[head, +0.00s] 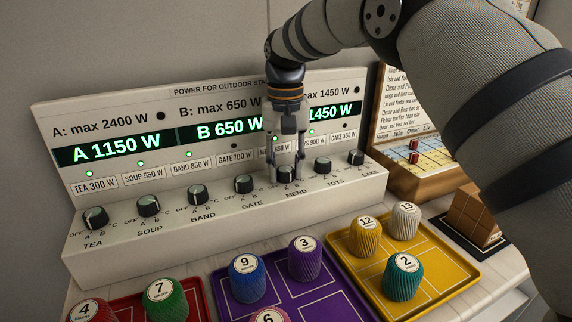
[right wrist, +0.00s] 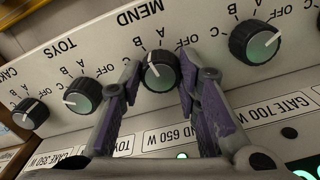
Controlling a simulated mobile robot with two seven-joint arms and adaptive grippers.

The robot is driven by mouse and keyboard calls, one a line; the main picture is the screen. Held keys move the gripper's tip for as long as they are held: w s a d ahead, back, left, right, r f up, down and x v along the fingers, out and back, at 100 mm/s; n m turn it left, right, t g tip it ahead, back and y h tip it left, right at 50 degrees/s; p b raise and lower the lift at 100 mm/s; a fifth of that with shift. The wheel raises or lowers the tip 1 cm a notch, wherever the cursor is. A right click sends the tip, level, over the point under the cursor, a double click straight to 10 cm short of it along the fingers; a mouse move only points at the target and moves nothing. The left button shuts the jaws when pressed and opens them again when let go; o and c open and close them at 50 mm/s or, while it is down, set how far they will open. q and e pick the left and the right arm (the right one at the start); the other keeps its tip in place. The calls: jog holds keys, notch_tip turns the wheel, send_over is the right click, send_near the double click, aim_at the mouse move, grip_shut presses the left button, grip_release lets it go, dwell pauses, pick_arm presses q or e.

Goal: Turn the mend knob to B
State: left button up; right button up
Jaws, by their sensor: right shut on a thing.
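The mend knob (head: 287,174) is a black dial with a pale face on the sloping front of the white power panel (head: 120,240). In the right wrist view the mend knob (right wrist: 158,74) sits between the two fingers of my right gripper (right wrist: 158,76), which is shut on it. Its white pointer points up in that view, towards the letters B and A; I cannot tell exactly which. In the head view my right gripper (head: 287,160) comes down from above and partly hides the knob. The display B (head: 225,130) reads 650 W. My left gripper is not in view.
The gate knob (head: 243,184) and toys knob (head: 322,165) stand close on either side. A wooden board (head: 400,185) stands right of the panel.

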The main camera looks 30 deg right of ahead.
aim_at(285, 169)
jog(key=shift+n, duration=0.8)
jog(key=o, duration=1.2)
jog(key=shift+r, duration=6)
